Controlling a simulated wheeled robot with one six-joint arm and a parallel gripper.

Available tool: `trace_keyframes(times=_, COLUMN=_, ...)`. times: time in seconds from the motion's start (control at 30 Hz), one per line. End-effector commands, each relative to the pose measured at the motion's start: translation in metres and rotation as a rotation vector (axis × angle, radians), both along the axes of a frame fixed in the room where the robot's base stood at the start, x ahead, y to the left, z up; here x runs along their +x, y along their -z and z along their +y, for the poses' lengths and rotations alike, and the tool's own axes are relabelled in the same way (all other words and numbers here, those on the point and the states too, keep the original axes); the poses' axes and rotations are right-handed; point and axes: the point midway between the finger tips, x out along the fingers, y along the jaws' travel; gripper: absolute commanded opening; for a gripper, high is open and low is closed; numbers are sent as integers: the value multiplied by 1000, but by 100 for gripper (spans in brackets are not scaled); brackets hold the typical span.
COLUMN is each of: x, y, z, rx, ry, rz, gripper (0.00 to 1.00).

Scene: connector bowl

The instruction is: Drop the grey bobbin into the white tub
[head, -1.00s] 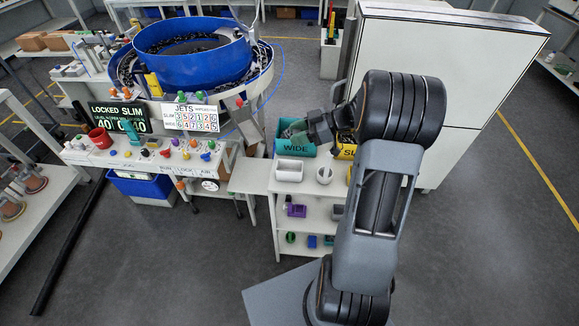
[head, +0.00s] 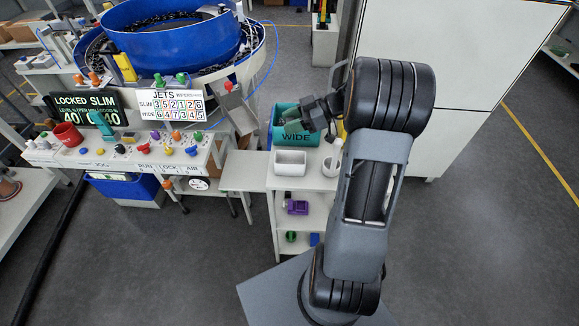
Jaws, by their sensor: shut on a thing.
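The white tub (head: 290,162) is a rectangular open container on top of the small white shelf unit, in front of the teal bin marked WIDE (head: 282,137). My gripper (head: 296,120) is in the head view over the teal bin, behind the tub and above it in the picture. It is shut on a small greyish thing (head: 291,115) at its fingertips. That thing is too small and partly covered to tell for sure that it is the grey bobbin. I see no other grey bobbin clearly.
A white cup (head: 331,166) stands right of the tub, close to my arm. A purple part (head: 297,207) lies on the shelf below. The button console (head: 125,148) and blue bowl feeder (head: 172,38) are at left. A tall white cabinet (head: 455,75) stands at right.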

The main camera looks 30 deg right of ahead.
Motion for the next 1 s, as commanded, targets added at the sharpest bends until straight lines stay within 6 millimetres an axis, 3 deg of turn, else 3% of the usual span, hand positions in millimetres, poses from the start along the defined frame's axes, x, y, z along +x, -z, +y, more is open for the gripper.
trace_keyframes(times=0.5, x=0, y=48, z=2, rx=2, ry=-4, rz=1, gripper=19)
trace_keyframes(times=0.93, x=0, y=53, z=2, rx=0, ry=-4, rz=0, gripper=19)
trace_keyframes(times=0.97, x=0, y=53, z=2, rx=0, ry=-4, rz=0, gripper=42)
trace_keyframes(times=1.0, x=0, y=53, z=2, rx=0, ry=-4, rz=0, gripper=46)
